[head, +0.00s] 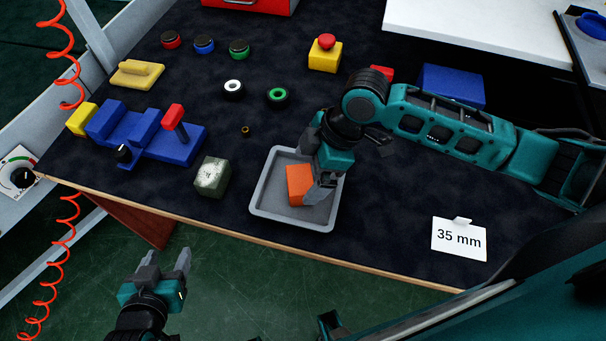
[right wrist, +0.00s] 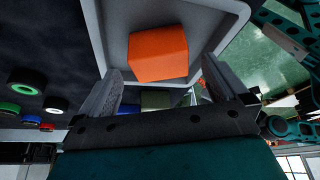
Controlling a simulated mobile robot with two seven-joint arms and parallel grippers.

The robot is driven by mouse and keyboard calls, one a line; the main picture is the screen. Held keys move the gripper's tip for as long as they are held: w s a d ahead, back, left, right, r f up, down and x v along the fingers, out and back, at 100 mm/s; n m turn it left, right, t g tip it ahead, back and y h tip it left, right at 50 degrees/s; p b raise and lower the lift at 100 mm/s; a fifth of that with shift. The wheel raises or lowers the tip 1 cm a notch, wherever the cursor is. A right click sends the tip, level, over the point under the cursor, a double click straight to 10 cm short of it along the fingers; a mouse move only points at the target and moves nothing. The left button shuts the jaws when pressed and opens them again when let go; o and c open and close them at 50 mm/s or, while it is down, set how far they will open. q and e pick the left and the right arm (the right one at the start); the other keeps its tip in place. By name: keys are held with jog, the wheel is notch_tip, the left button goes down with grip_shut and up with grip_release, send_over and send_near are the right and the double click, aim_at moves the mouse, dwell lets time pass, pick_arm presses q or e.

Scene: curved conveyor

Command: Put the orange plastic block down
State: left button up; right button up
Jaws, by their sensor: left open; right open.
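The orange plastic block (head: 296,184) lies in the grey tray (head: 258,204) on the dark table. It also shows in the right wrist view (right wrist: 158,54), beyond the fingertips against the tray floor. My right gripper (head: 316,192) is at the tray, beside and partly in front of the block. In the right wrist view its two fingers (right wrist: 160,88) stand apart on either side, with the block between or just past their tips. My left gripper (head: 166,262) is open and empty, over the green floor in front of the table edge.
A grey-green block (head: 212,177) stands left of the tray. Several coloured rings and an emergency-stop button (head: 325,52) lie behind. A "35 mm" card (head: 459,239) stands at right; the table between it and the tray is clear.

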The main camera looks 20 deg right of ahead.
jog(key=p+v, duration=0.1)
jog(key=v, duration=0.7)
jog(key=shift+s, duration=0.2)
